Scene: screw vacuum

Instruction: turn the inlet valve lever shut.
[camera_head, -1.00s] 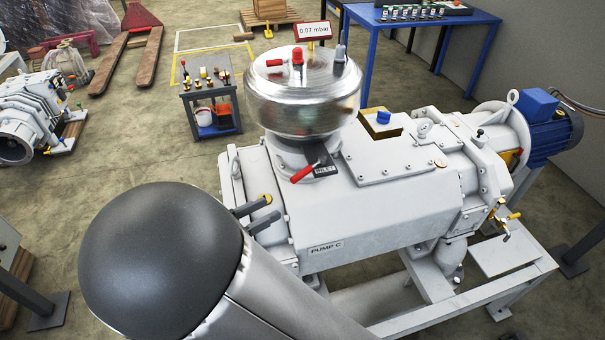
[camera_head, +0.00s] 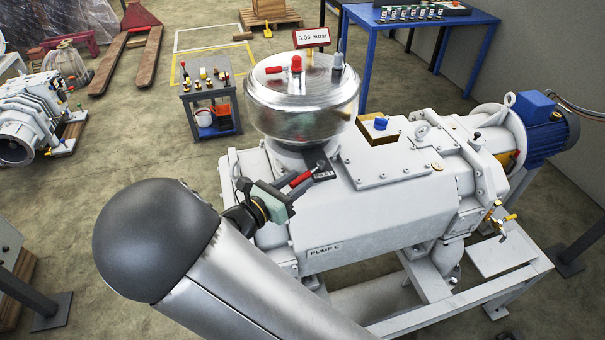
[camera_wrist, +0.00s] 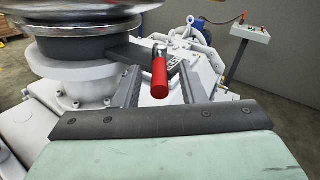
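The inlet valve lever (camera_head: 302,178) has a red handle and a dark arm, below the shiny round vessel on the pump marked PUMP C. Its handle points toward my gripper, down and left in the head view. In the wrist view the red handle (camera_wrist: 159,78) stands between my two dark fingers, with a gap on each side. My gripper (camera_head: 290,187) is open around the handle; its fingers also show in the wrist view (camera_wrist: 160,88). The INLET plate (camera_head: 322,173) is partly covered.
The vessel (camera_head: 302,108) rises close above the lever. The pump body (camera_head: 350,220) lies below and right. A red-framed display (camera_head: 312,37) reads 0.06 mbar. A tool cart (camera_head: 210,100) and a blue table (camera_head: 400,25) stand behind.

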